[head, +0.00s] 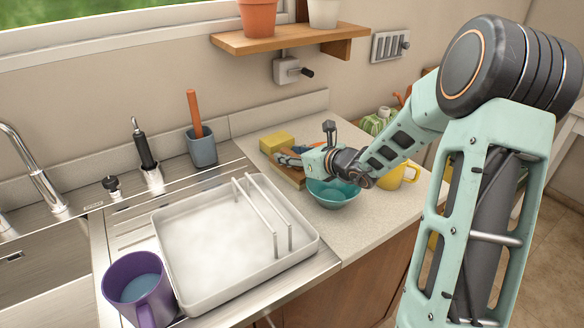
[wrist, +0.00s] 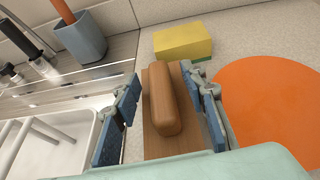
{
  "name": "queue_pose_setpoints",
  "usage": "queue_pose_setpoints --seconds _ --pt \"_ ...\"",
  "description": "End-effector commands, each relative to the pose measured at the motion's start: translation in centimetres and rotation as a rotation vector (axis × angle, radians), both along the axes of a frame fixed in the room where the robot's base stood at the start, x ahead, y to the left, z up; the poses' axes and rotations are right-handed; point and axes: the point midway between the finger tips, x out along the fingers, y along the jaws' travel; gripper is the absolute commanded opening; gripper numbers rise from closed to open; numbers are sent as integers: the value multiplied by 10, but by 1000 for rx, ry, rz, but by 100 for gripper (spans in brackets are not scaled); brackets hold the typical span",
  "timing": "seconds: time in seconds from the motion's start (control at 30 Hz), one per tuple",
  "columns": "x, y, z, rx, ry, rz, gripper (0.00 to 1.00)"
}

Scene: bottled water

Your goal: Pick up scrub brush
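A brown wooden piece with a rounded bar-shaped top (wrist: 163,100), likely the scrub brush, is in the middle of the wrist view. It sits on a flat, lighter brown wooden base (wrist: 155,147); I cannot tell whether the base is part of it. Its bristles are not visible. My gripper (wrist: 165,115) is open, with one blue-padded finger on each side of the bar and gaps between. In the head view, my gripper (head: 290,159) is low over the counter, largely hiding the brush; a brown wooden edge (head: 287,174) shows beneath.
A yellow sponge (head: 277,142) lies just behind. A teal bowl (head: 333,195) stands close in front. An orange disc (wrist: 268,105) is right of the gripper in the wrist view. A white dish rack (head: 222,240), grey cup (head: 202,149), purple mug (head: 139,290) and yellow mug (head: 400,176) stand around.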

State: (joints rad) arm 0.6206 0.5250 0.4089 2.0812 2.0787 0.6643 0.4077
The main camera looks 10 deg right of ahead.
Motion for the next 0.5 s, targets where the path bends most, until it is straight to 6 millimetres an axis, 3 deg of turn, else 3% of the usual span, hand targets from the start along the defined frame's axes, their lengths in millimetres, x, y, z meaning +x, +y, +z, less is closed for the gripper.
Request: queue_pose_setpoints --seconds 0.03,0.37,0.5 --pt "0 0 0 0 0 0 37" --pt "0 0 0 0 0 0 1" --pt "0 0 1 0 -1 0 0"
